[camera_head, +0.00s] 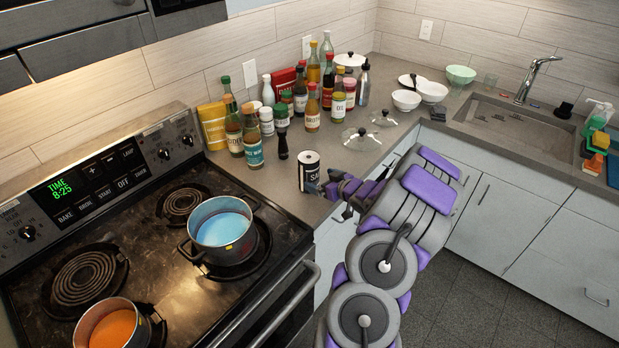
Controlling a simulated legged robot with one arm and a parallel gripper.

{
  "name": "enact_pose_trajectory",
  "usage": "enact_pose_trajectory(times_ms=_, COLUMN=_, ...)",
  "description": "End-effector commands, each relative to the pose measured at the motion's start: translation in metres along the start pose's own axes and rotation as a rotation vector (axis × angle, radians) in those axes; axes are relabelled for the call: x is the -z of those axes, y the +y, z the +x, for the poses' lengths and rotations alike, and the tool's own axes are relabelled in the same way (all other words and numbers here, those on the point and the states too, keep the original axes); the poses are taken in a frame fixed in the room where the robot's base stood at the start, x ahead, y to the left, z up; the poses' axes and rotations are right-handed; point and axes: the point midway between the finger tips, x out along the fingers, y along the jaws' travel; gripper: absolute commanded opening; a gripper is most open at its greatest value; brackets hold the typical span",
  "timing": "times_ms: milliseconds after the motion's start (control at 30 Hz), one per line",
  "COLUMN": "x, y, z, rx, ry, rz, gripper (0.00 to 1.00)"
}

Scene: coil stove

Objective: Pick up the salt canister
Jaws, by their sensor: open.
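The salt canister (309,172) is a dark cylinder with a white label reading "SA" and a light top. It stands upright on the counter near the front edge, right of the stove. My gripper (325,190) is open at the canister's lower right side. A finger overlaps the canister's lower right in the picture. I cannot tell whether it touches the canister or whether the jaws are around it. My purple and grey arm reaches in from the lower right.
A dark pepper mill (282,144) and a blue-labelled bottle (254,151) stand left of the canister, with several bottles behind. Glass lids (361,138) lie to the right. The stove holds a blue-filled pot (222,230) and an orange-filled pot (113,326).

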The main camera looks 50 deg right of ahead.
Motion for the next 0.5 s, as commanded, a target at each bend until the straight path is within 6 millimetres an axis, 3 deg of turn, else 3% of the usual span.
enact_pose_trajectory(times_ms=100, x=0.0, y=-0.001, z=0.014, rx=-0.001, ry=0.0, rz=-0.003, gripper=1.0)
enact_pose_trajectory(times_ms=367, x=0.0, y=-0.001, z=0.028, rx=-0.002, ry=0.0, rz=-0.003, gripper=1.0)
enact_pose_trajectory(times_ms=500, x=-0.004, y=-0.001, z=0.048, rx=0.001, ry=-0.001, rz=-0.003, gripper=1.0)
